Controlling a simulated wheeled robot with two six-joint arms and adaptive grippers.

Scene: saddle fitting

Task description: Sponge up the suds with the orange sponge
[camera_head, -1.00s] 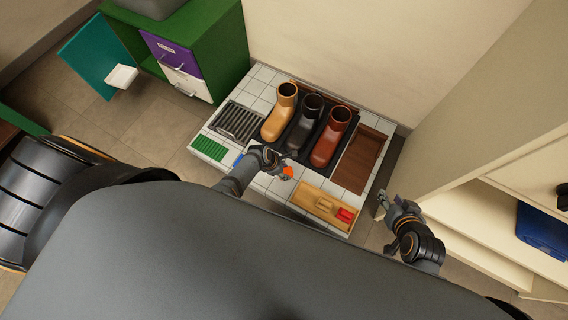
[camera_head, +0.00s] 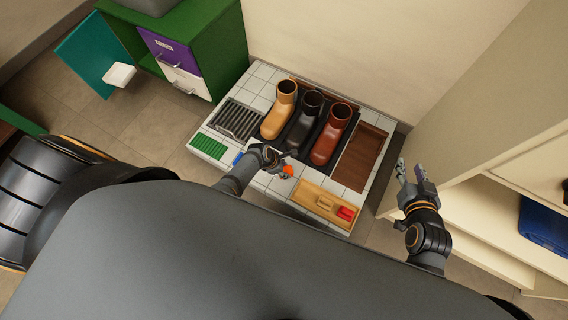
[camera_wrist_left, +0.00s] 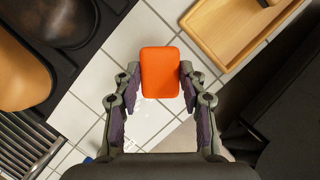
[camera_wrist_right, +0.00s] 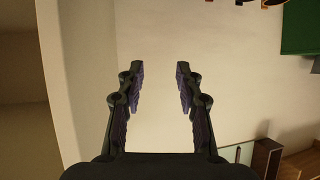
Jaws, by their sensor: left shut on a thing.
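The orange sponge (camera_wrist_left: 160,72) is between the fingers of my left gripper (camera_wrist_left: 160,80), which is shut on it. In the head view the sponge (camera_head: 288,170) shows as a small orange patch by my left gripper (camera_head: 280,160), over the front of the white tiled surface (camera_head: 262,180). In the left wrist view, a faint whitish, shiny patch, perhaps suds (camera_wrist_left: 148,118), shows on the tiles just below the sponge. My right gripper (camera_head: 408,172) is open and empty, off the right side of the tiles; it also shows open in the right wrist view (camera_wrist_right: 160,85).
Tan, black and red-brown boots (camera_head: 330,135) stand on a dark mat at the back. A wooden tray (camera_head: 325,206) with a red item lies right of the sponge. A green mat (camera_head: 209,147) and a dark grate (camera_head: 237,121) are at left. A cream shelf (camera_head: 490,215) stands at right.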

